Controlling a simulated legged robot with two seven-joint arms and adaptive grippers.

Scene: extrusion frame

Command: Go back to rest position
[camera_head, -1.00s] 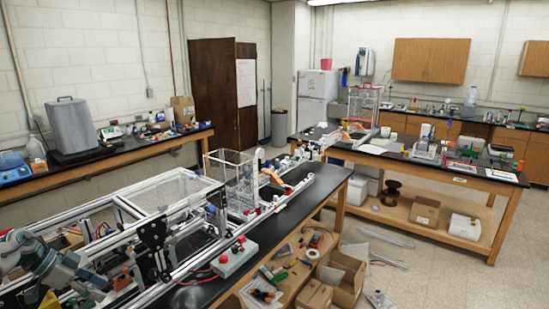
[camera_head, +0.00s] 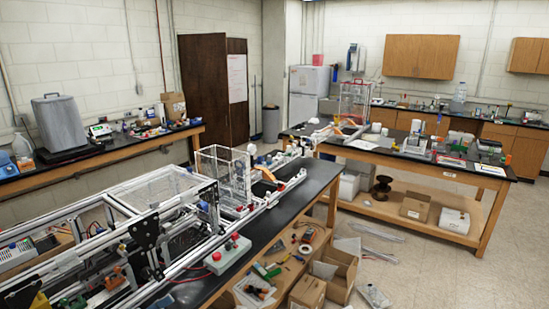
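The extrusion frame (camera_head: 125,228), made of silver metal bars with a black bracket (camera_head: 146,230), stands on a black-topped bench (camera_head: 262,226) at the left and front. A clear box (camera_head: 222,172) stands on the bench at the frame's far end. Neither of my grippers shows in the head view now, and no part of my arms is clearly visible.
A grey control box with red buttons (camera_head: 229,254) sits on the bench beside the frame. Cardboard boxes (camera_head: 334,272) stand below the bench's right side. A second bench (camera_head: 420,160) stands at the right. Open floor (camera_head: 420,270) lies at the lower right.

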